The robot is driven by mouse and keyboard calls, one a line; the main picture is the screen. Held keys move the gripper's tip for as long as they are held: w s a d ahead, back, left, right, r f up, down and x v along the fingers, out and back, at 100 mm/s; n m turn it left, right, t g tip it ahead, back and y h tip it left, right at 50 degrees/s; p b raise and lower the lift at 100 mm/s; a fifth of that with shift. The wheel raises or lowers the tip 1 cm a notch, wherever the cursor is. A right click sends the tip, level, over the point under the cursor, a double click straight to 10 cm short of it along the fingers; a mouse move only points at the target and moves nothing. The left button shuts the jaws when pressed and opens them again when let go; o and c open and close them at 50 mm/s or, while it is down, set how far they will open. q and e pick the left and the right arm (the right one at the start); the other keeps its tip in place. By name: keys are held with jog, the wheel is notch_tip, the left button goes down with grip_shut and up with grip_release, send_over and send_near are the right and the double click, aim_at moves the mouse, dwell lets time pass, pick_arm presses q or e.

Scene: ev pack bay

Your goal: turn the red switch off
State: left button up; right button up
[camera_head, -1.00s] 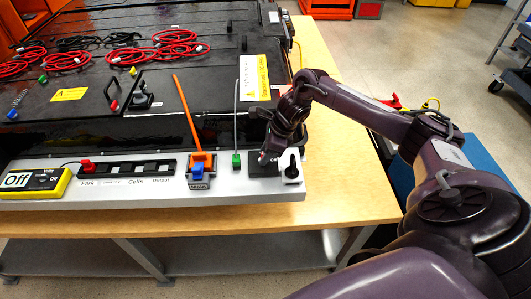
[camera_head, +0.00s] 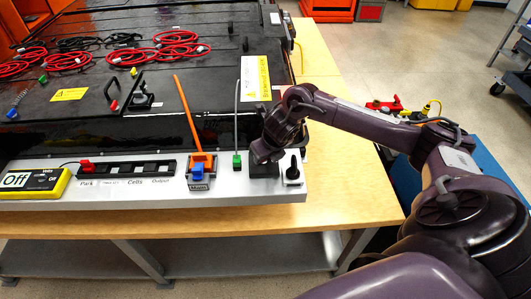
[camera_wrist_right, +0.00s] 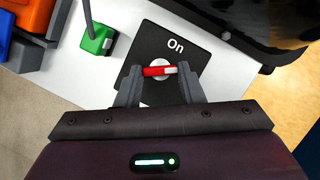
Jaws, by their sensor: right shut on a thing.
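The red switch (camera_wrist_right: 158,70) shows in the right wrist view as a short red handle with a white mark at one end, on a pale round hub. It sits on a black plate (camera_wrist_right: 149,42) marked "On", and lies crosswise in the picture. My right gripper (camera_wrist_right: 160,82) has one finger at each end of the handle and is shut on it. In the head view my right gripper (camera_head: 264,157) comes down over the black plate (camera_head: 264,171) and hides the switch. My left gripper is not in view.
A green block (camera_head: 237,161) with a grey cable and an orange-and-blue piece (camera_head: 200,166) stand left of the plate. A black knob (camera_head: 292,172) is close on its right. The battery pack (camera_head: 170,75) lies behind. The table's right side is clear.

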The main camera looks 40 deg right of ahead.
jog(key=m+p, duration=0.1)
jog(key=m+h+p, duration=0.1)
jog(key=m, duration=0.2)
jog(key=shift+w+a+r+h+p, duration=0.1)
jog(key=shift+a+r+h+p, duration=0.1)
jog(key=shift+r+h+p, duration=0.15)
jog(key=shift+f+m+h+p, duration=0.2)
jog(key=shift+m+h+p, duration=0.15)
jog(key=shift+m+p, duration=0.6)
jog(key=shift+m, duration=0.25)
jog(key=o, duration=1)
jog(key=shift+f, duration=0.1)
